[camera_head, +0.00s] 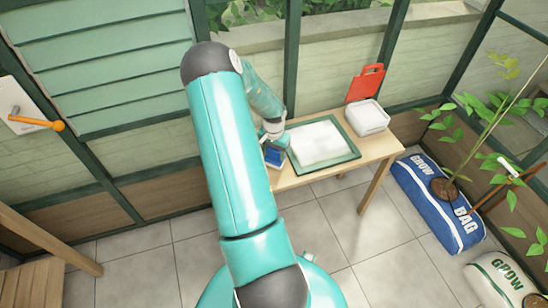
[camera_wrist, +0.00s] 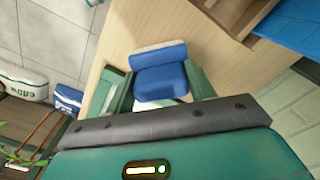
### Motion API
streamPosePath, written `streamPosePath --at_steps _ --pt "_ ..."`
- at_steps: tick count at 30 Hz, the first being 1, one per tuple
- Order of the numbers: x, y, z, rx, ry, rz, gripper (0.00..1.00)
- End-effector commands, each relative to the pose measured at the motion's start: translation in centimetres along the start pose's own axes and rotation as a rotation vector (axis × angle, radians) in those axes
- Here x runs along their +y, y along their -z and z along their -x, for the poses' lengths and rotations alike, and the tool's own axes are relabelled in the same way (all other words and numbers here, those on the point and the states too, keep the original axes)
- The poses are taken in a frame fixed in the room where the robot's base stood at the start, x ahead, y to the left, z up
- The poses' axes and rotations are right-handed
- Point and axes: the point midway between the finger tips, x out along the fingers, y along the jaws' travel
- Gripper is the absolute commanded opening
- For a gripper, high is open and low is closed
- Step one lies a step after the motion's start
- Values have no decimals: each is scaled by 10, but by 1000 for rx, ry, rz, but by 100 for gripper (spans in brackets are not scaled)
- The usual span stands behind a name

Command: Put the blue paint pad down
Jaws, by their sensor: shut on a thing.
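The blue paint pad (camera_head: 274,157) is at the left end of the wooden table (camera_head: 290,182), left of the green-rimmed tray, in the head view. In the wrist view the blue paint pad (camera_wrist: 160,78) has a whitish strip along its far edge. My gripper (camera_head: 273,144) is shut on it, with a green finger on each side in the wrist view (camera_wrist: 161,88). Wood lies behind the pad there. I cannot tell whether the pad touches the tabletop. My arm hides part of the table's left end.
The green-rimmed tray (camera_head: 350,156) holds a white sheet-like surface (camera_head: 320,142). A white box (camera_head: 367,118) with a raised red lid (camera_head: 366,82) stands to its right. A blue grow bag (camera_head: 437,203) and a white one (camera_head: 500,280) lie on the floor. An orange-handled lever (camera_head: 40,122) is on the wall.

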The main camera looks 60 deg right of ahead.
Motion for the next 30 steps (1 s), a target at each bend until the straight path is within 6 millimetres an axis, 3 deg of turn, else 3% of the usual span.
streamPosePath --at_steps 5,17,18,20,30 --pt "1 -1 -27 -2 -1 0 33" --pt "1 0 -32 -1 0 0 33" --pt "1 0 -31 0 0 0 62" --pt "1 0 -31 0 0 0 74" --pt "1 -1 -29 0 0 1 76"
